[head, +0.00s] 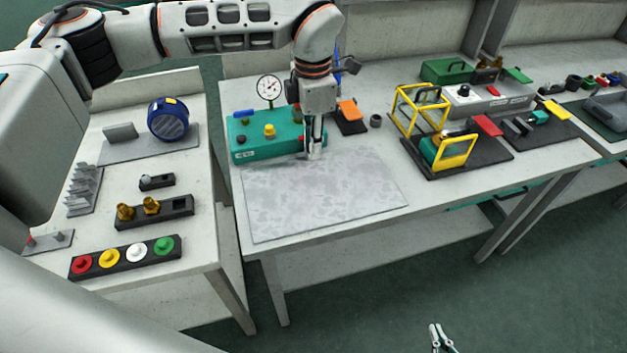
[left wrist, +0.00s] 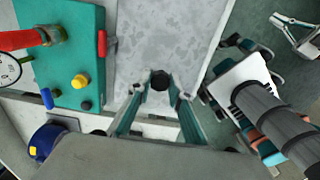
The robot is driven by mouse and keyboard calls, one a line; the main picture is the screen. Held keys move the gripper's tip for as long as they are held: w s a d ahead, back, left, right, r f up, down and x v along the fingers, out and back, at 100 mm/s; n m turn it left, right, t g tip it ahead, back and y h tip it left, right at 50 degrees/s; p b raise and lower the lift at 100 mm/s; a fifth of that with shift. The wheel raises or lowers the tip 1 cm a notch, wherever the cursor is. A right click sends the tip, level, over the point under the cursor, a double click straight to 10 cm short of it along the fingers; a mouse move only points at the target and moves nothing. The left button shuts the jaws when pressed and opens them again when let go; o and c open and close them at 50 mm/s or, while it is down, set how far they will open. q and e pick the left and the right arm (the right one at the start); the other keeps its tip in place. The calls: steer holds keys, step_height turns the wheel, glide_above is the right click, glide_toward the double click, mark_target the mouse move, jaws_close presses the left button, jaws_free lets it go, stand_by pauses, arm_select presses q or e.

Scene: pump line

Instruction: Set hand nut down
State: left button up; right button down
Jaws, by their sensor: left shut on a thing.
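My left gripper (head: 314,152) points down at the back edge of a mottled grey mat (head: 325,200), just right of the green box. It is shut on a small dark round piece, which I take as the hand nut (left wrist: 159,80), seen between the fingertips in the left wrist view. My right gripper (head: 440,338) is low over the floor, away from the bench. It also shows in the left wrist view (left wrist: 297,32), its fingers apart and empty.
The green box (head: 262,150) with a gauge (head: 269,88) and coloured knobs stands close left of my left gripper. An orange-topped block (head: 348,112) and a dark ring (head: 376,120) sit behind the mat. Yellow frames (head: 455,152) stand right. The mat's middle and front are clear.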

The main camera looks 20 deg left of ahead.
arm_select(q)
glide_above(313, 189)
step_height(313, 189, down, 8)
steer(key=shift+w+r, duration=0.1)
step_height(313, 189, down, 4)
steer(key=shift+f, duration=0.25)
steer(key=shift+f, duration=0.2)
steer(key=o, duration=0.8)
steer(key=shift+o, duration=0.2)
steer(key=shift+r, duration=0.1)
